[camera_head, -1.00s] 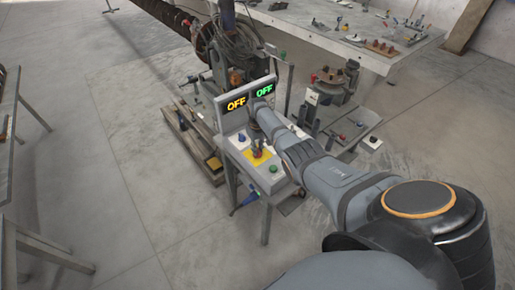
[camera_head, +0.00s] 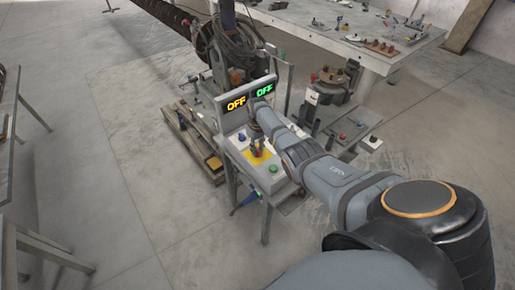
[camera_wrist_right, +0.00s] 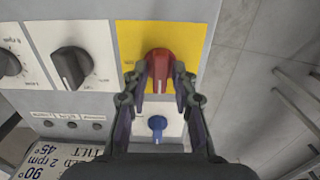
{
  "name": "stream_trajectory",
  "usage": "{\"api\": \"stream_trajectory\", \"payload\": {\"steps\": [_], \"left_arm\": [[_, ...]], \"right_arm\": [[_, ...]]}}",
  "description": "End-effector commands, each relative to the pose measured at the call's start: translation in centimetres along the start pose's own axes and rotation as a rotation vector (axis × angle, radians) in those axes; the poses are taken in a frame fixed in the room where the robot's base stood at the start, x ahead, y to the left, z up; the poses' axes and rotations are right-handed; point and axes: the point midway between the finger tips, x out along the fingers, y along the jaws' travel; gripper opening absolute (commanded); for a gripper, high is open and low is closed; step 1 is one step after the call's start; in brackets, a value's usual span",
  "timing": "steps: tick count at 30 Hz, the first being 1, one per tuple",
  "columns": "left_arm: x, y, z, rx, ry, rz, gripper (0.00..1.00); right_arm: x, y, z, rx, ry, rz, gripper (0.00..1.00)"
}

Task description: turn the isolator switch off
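The isolator switch is a red rotary knob (camera_wrist_right: 160,62) on a yellow plate (camera_wrist_right: 130,38) of a grey control box. The yellow plate also shows in the head view (camera_head: 267,157). My right gripper (camera_wrist_right: 160,76) reaches over the plate with one finger on each side of the red knob. The fingertips are close to the knob; I cannot tell whether they press on it. The gripper is small in the head view (camera_head: 258,149). My left gripper is out of view.
Beside the yellow plate are black knobs (camera_wrist_right: 72,67). A blue knob (camera_wrist_right: 157,123) sits between the finger bases. A green button (camera_head: 273,169) is on the box's front right. A machine with hoses (camera_head: 237,50) stands behind.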

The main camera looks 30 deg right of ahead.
Motion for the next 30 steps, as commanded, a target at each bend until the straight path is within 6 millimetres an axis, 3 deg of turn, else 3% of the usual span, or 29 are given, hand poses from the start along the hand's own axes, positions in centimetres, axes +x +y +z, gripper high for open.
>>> {"api": "stream_trajectory", "payload": {"steps": [13, 16, 24, 30], "left_arm": [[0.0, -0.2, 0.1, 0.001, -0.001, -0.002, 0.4], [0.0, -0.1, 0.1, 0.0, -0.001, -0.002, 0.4], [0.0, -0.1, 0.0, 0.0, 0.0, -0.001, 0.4], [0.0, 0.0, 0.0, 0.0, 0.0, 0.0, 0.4]], "right_arm": [[-0.8, 0.1, -0.1, 0.002, 0.002, 0.001, 0.38], [-2.4, 0.1, 0.0, 0.002, 0.003, 0.002, 0.38], [-9.0, 0.1, -0.1, 0.002, 0.003, 0.002, 0.38], [-11.6, 0.0, 0.0, 0.001, 0.0, 0.0, 0.38]]}}
